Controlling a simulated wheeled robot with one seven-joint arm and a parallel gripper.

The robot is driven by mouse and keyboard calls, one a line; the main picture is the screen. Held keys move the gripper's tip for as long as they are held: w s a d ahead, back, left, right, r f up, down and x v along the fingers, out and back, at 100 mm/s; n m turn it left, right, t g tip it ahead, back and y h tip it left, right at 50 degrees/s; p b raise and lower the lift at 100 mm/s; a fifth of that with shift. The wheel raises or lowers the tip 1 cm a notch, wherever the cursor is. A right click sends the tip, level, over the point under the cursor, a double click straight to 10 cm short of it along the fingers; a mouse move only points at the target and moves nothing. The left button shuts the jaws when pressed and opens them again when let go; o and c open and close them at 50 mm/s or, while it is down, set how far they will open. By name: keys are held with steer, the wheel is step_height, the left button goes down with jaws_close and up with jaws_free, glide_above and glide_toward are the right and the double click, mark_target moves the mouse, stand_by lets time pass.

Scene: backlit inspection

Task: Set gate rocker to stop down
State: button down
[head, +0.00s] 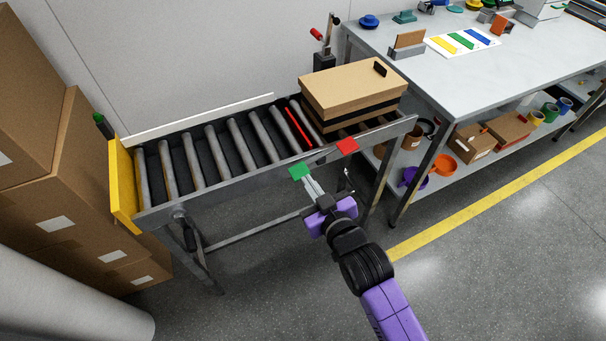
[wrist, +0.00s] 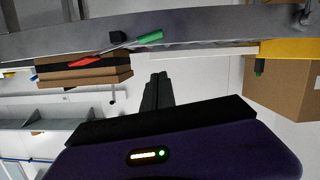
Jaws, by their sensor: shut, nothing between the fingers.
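The gate rocker sits on the near side rail of the roller conveyor. Its green end (head: 299,171) is at the left and its red end (head: 346,146) at the right. In the upside-down wrist view, the green end (wrist: 150,38), the red end (wrist: 86,61) and a dark block (wrist: 118,37) show. The rocker is tilted, with red raised and green lowered. I see no lettering for stop. My gripper (head: 309,180) is shut and empty, its tips close to the green end in the head view. The wrist view shows the fingers (wrist: 159,78) apart from it.
The conveyor rail (head: 220,185) runs along in front of me. A cardboard box (head: 345,82) lies on the rollers near the rocker. A yellow end plate (head: 122,185) closes the left end. A workbench (head: 465,75) stands right, stacked cartons (head: 60,190) left. The floor in front is clear.

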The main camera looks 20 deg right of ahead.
steer(key=shift+v, duration=0.95)
steer(key=s+r, duration=0.4)
steer(key=s, duration=1.2)
steer(key=s+r+m, duration=0.1)
steer(key=s+r, duration=0.2)
steer(key=s, duration=1.4)
steer(key=shift+s+a+r+y, duration=0.25)
steer(key=shift+r+y, duration=0.05)
steer(key=shift+r, duration=0.1)
